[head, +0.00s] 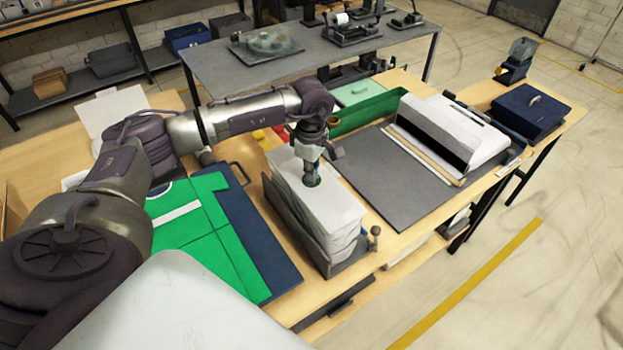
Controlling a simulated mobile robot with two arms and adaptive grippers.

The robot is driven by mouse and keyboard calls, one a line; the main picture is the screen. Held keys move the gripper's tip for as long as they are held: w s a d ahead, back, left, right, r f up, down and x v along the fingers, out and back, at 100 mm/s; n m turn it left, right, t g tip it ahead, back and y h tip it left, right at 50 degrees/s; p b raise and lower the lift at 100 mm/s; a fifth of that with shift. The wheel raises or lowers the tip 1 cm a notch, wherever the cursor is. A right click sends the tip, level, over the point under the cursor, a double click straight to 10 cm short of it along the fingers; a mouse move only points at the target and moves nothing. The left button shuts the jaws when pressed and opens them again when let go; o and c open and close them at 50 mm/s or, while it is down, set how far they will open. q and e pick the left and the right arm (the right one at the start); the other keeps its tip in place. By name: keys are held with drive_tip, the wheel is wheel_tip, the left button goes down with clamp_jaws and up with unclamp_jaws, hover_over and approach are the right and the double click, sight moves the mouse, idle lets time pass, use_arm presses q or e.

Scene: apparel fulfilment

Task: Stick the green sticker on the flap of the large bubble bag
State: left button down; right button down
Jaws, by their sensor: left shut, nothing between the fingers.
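A stack of whitish bags (325,208) sits in a dark upright holder (350,262) in the middle of the table. I cannot tell from here whether its front one is the large bubble bag, nor make out a flap edge. My left gripper (312,181) points down at the upper part of the stack, its fingers shut and touching or very close to it. A small patch of green shows at the fingertips; I cannot tell whether it is the green sticker. My right gripper is out of view.
A green shirt (200,222) lies on a dark blue board (262,250) left of the holder. A grey mat (395,185) lies clear to the right. Behind it are a green box (375,112) and a white machine (450,130). A dark blue box (530,108) stands farther right.

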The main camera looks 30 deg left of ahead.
use_arm(q)
drive_tip(key=shift+s, duration=0.1)
wheel_tip(320, 180, up, 8)
drive_tip(key=p, duration=0.4)
idle(0.5)
drive_tip(key=shift+f, duration=0.1)
idle(0.5)
